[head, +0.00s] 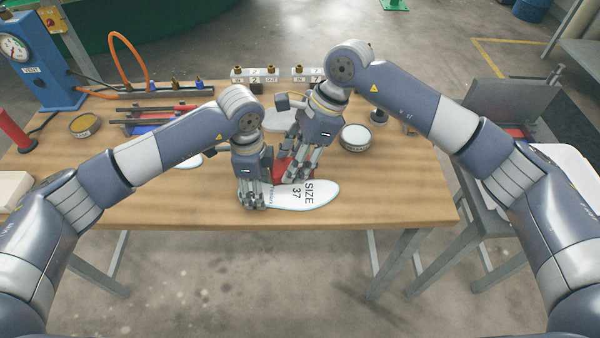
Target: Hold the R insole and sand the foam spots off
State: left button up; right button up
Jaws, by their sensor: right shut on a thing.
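The white insole (320,196), printed "SIZE 37", lies flat near the table's front edge, its rounded end to the right. No R mark or foam spots can be made out. My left gripper (252,200) is down at the insole's left end, fingers pointing down and covering that end; whether its jaws are open or shut is unclear. My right gripper (293,176) is shut on a red block (282,166), low over the insole's back edge. The fingers hide part of the block, and I cannot tell whether it touches the insole.
On the wooden table (400,190), another pale insole (280,119) lies behind my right gripper and a round tin (355,137) stands right of it. A blue gauge stand (42,70) and a red cone (14,130) stand left. The table's front right is clear.

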pick_arm(q)
jog(key=o, duration=1.1)
notch_tip(320, 180, up, 12)
